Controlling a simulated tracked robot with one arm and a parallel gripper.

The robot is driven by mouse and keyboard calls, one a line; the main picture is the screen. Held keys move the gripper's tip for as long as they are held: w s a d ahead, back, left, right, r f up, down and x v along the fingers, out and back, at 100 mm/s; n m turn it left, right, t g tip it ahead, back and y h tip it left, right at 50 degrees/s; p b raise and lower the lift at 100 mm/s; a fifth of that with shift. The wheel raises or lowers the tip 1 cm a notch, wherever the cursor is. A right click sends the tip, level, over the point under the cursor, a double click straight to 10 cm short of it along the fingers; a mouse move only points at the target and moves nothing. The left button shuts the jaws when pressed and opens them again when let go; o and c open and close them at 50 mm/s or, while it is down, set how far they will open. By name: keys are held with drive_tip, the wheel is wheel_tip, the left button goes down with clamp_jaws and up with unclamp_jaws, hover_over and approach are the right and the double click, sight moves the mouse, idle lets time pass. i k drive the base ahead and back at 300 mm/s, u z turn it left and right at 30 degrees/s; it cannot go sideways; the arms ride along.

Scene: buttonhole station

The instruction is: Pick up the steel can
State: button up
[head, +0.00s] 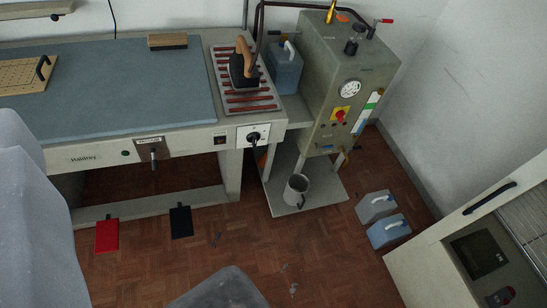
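A grey steel can (296,190) with a dark handle stands on the low shelf (330,194) under the boiler cabinet, near the shelf's front edge. It looks upright and open at the top. Its handle is at its lower right. My gripper does not show in the head view, so I see nothing of its fingers or of anything in them.
The boiler cabinet (345,85) stands above the shelf. The ironing table (110,85) is to the left, with an iron (243,68) on its rest. Two canisters (376,207) (388,231) stand on the floor at right. Grey shapes cover the left edge and bottom middle.

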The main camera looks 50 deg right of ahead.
sight(299, 185)
drive_tip(key=z, duration=0.25)
drive_tip(key=i, duration=0.85)
drive_tip(key=z, duration=0.6)
